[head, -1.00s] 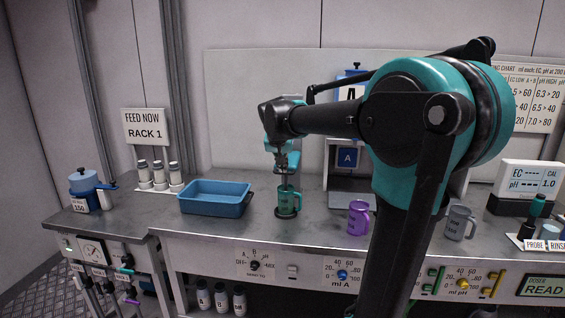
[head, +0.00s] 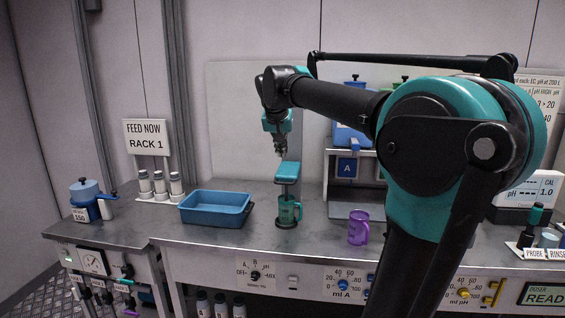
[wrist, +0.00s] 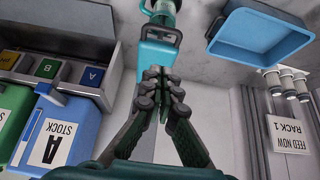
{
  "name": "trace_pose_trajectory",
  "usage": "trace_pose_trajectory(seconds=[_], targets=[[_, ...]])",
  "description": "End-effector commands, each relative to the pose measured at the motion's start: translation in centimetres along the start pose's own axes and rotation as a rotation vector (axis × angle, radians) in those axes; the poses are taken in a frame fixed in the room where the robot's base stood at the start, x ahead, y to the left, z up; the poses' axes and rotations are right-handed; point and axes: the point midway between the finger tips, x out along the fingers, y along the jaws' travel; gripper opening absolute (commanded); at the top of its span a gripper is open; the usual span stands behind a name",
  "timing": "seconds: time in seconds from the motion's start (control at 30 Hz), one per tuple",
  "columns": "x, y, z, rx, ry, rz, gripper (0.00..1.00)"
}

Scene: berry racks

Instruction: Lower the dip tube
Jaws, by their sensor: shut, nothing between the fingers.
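The dip tube itself I cannot pick out clearly. A stand with a teal block (head: 288,171) on top rises at the middle of the bench. A green mug (head: 288,212) stands upright on a dark base under this block. In the wrist view the teal block (wrist: 158,56) lies just beyond the fingertips, with the green mug (wrist: 163,10) behind it at the top edge. My gripper (head: 281,151) points down above the block. In the wrist view its fingers (wrist: 161,76) are together and empty. Contact with the block cannot be told.
A blue tray (head: 216,207) is left of the stand. A purple mug (head: 358,227) is to the right. Stock bottles on a shelf (head: 352,137) stand behind, right. Bare bench lies between tray and stand.

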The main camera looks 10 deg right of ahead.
Motion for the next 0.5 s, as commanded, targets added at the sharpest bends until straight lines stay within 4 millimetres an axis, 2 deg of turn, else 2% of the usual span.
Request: trace_pose_trajectory(seconds=[0.2, 0.5], targets=[[-2.0, 0.0, 0.0, 0.0, 0.0, 0.0, 0.0], [-2.2, 0.0, 0.0, 0.001, 0.0, 0.0, 0.0]])
